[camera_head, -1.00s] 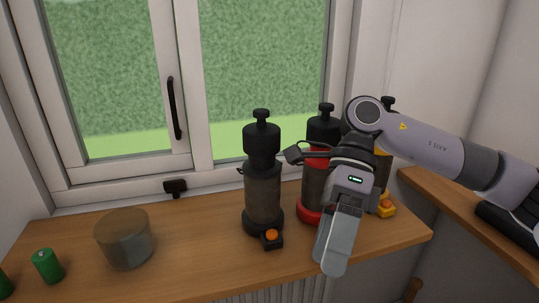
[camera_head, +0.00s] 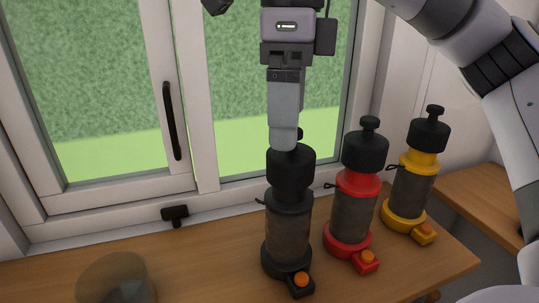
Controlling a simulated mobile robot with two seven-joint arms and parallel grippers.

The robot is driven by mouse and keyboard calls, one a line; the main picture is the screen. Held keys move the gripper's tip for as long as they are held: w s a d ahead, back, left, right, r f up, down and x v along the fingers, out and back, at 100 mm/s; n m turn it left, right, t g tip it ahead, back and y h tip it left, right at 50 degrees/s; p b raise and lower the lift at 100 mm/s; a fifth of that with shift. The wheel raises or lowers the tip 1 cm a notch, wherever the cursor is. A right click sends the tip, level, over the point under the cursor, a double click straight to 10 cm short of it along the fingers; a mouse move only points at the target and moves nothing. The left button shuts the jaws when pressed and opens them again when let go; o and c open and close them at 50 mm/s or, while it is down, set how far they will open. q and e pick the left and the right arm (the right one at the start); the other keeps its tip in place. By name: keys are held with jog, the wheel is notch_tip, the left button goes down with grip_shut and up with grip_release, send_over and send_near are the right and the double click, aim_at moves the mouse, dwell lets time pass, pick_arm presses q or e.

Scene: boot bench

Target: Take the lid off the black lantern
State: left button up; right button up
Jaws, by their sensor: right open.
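The black lantern (camera_head: 288,228) stands upright on the wooden sill, with a smoky glass middle and an orange button at its base. Its black lid (camera_head: 290,168) sits on top. The lid's knob is mostly hidden behind my right gripper (camera_head: 284,138); only a bit of it shows at the right. My right gripper points down right over the lid, seen edge-on, and is open. I cannot tell whether the fingers touch the knob. My left gripper is not in view.
A red lantern (camera_head: 359,183) and a yellow lantern (camera_head: 418,164) stand to the right of the black one. A round translucent container (camera_head: 115,279) is at the lower left. The window (camera_head: 100,90) with its handle (camera_head: 172,120) rises behind. The sill (camera_head: 210,262) between container and black lantern is clear.

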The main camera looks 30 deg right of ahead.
aim_at(292, 155)
notch_tip(292, 155, down, 2)
jog(key=shift+d+b, duration=0.1)
jog(key=shift+b, duration=0.2)
jog(key=f, duration=0.1)
jog(key=f+b, duration=0.1)
jog(key=f, duration=0.3)
jog(key=shift+d+b, duration=0.3)
jog(key=c, duration=1)
